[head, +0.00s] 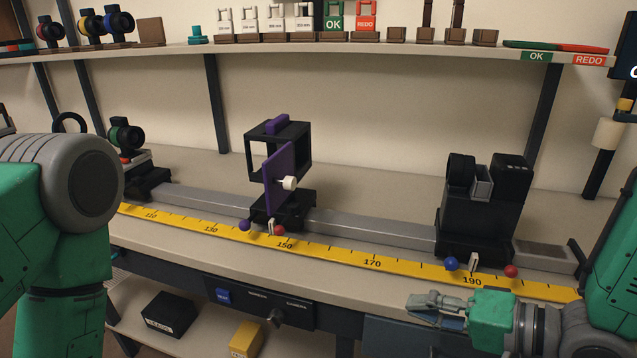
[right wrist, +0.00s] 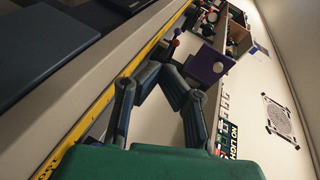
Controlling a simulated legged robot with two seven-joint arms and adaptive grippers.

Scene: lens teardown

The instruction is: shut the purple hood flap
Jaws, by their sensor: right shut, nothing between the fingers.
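The purple hood flap (head: 279,181) is swung out from the front of the black hood frame (head: 306,150), so the hood stands open. A white knob (head: 289,183) sits on the flap. The flap also shows as a purple plate in the right wrist view (right wrist: 206,64), beyond the fingers. My right gripper (head: 424,303) is shut and empty, low at the front edge of the bench, to the right of the hood and well apart from it. Its fingers meet in the right wrist view (right wrist: 165,66). My left arm shows at the left, but its gripper is out of view.
The hood's carriage sits on a grey rail (head: 375,229) behind a yellow scale (head: 345,257). A black unit (head: 482,215) stands on the rail at right, a lens holder (head: 126,136) at left. Small balls line the scale. A shelf (head: 400,49) runs above. Space between hood and black unit is clear.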

